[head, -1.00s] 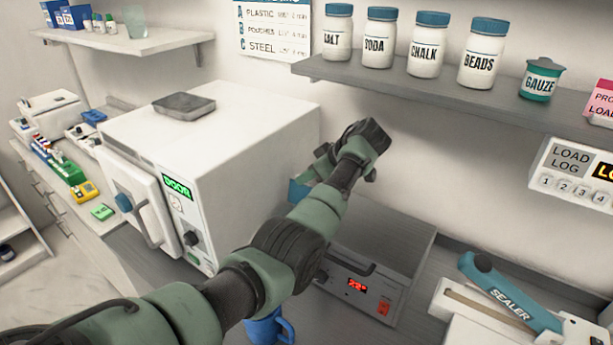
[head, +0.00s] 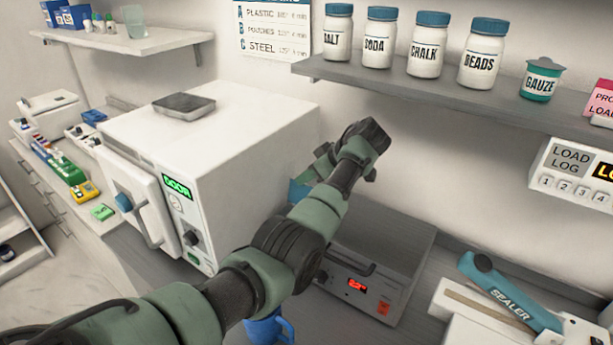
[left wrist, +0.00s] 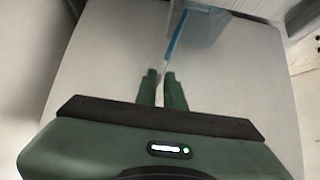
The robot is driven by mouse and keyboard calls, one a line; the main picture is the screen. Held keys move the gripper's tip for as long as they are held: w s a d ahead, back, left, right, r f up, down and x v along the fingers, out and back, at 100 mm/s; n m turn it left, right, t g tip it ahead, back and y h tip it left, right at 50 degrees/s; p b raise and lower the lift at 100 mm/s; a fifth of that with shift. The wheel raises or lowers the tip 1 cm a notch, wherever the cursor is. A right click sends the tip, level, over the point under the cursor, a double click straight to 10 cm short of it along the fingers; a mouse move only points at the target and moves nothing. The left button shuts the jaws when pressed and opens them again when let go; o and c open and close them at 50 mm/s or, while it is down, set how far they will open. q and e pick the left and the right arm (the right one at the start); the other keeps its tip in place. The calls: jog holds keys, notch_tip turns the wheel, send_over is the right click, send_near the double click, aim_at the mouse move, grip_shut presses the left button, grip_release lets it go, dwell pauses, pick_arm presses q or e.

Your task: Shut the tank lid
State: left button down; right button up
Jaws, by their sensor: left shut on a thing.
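In the head view my left gripper (head: 322,162) is beside the right side of the white sterilizer box, partly hidden by my own arm. A small blue piece (head: 299,189), seemingly part of the tank, shows just below it. In the left wrist view the green fingers (left wrist: 162,90) are close together on a thin pale edge. That edge runs up to a blue strip (left wrist: 177,40), which looks like the tank lid seen edge-on. A translucent bluish tank wall (left wrist: 205,25) is beyond. Most of the tank is hidden in the head view. My right gripper is not seen.
The white sterilizer (head: 215,140) carries a grey tray (head: 184,105). A grey heater unit (head: 375,262) and a blue mug (head: 268,328) are below my arm. A sealer (head: 505,290) is at the right. A shelf of jars (head: 480,55) hangs above.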

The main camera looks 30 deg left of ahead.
aim_at(297, 186)
pick_arm(q)
jog(key=shift+r, duration=0.1)
dwell(0.3)
jog(key=shift+s+r+t+p, duration=0.1)
jog(key=shift+s+t+p, duration=0.25)
jog(key=shift+t, duration=0.25)
jog(key=s+n+t+b, duration=0.1)
jog(key=s, duration=0.1)
jog(key=s+f+n+t+b, duration=0.1)
jog(key=t+b, duration=0.1)
jog(key=shift+s+a, duration=0.15)
jog(key=shift+s, duration=0.2)
jog(key=shift+s+n+t+b, duration=0.5)
jog(key=shift+s+t+b, duration=0.25)
jog(key=shift+b, duration=0.45)
jog(key=shift+w, duration=0.1)
jog(key=c, duration=1.5)
grip_release()
